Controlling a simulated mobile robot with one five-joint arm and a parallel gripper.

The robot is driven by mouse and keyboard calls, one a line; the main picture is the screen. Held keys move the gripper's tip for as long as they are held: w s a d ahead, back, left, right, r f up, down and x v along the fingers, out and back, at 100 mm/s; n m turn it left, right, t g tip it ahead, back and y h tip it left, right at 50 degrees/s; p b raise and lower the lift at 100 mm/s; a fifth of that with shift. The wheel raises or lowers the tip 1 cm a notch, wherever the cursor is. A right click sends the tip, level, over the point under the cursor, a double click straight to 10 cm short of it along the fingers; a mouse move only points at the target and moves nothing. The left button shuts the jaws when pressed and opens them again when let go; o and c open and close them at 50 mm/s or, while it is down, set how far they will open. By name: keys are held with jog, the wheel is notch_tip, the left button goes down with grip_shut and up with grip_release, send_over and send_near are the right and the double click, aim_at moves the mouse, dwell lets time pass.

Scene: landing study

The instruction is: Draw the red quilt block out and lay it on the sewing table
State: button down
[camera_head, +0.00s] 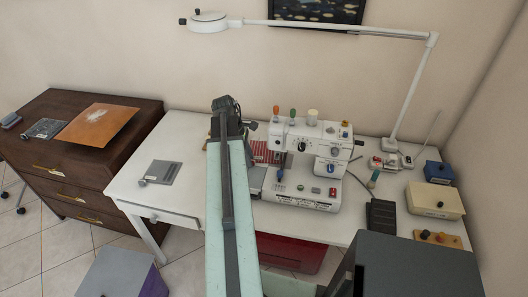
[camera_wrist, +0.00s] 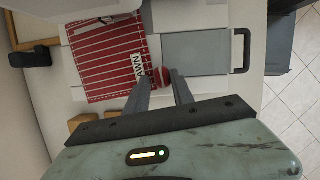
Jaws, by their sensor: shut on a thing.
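In the head view my arm hides the fingertips and part of the block.
Small wooden pieces (camera_wrist: 83,121) lie near the gripper. A dark dresser (camera_head: 70,170) stands left. A lamp arm (camera_head: 340,31) spans overhead.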

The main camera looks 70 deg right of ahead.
jog(key=shift+w+a+f, duration=0.1)
jog(key=shift+a, duration=0.1)
jog(key=w+a, duration=0.2)
jog(key=w, duration=0.5)
dwell(1.0)
jog(key=shift+w+r, duration=0.1)
jog(key=shift+r, duration=0.1)
jog(key=p+v, duration=0.6)
jog(key=shift+d, duration=0.15)
dwell(0.4)
jog(key=shift+w+r, duration=0.1)
